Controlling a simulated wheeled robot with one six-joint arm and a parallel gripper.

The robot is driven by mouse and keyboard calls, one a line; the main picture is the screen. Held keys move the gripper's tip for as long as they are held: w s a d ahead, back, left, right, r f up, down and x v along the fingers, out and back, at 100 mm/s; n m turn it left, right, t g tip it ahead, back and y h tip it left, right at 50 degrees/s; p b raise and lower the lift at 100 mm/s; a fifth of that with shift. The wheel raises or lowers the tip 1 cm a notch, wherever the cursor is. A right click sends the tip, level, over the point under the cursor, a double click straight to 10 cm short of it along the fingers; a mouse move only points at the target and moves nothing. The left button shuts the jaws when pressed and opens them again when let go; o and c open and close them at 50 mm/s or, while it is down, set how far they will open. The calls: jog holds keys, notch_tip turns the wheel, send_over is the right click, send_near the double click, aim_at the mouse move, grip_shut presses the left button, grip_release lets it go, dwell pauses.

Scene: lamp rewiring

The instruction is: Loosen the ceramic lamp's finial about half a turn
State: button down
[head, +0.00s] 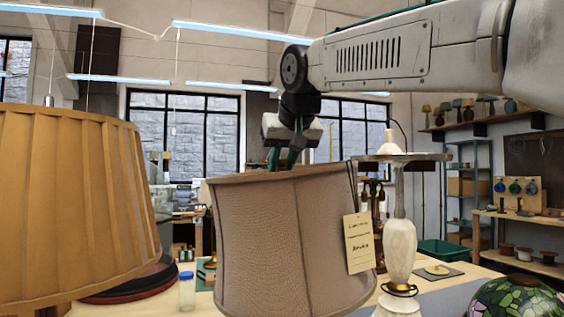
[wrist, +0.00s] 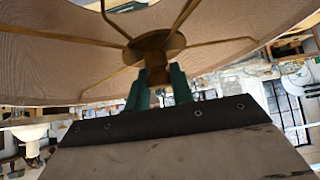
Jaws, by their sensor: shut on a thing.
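The lamp under my gripper has a beige fabric shade (head: 275,245) with a paper tag (head: 359,243) on its right side. My gripper (head: 283,160) reaches down to the top opening of this shade. In the wrist view, my gripper's green fingers (wrist: 156,88) are shut on the brass finial (wrist: 157,75). The finial sits at the brass hub (wrist: 153,47) where the shade's spokes meet. Only a little of the finial shows between the fingers. The lamp's ceramic body is hidden.
A large pleated yellow shade (head: 75,200) stands close at the left. A pale lamp base with a flat top (head: 400,250) stands just right of the beige shade. A stained-glass shade (head: 518,297) is at the lower right. A small jar (head: 187,290) stands on the bench.

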jog(key=shift+n+g+y, duration=0.3)
jog(key=shift+n+y, duration=0.5)
jog(key=shift+n, duration=0.3)
jog(key=c, duration=1.2)
grip_release()
jog(key=v, duration=0.8)
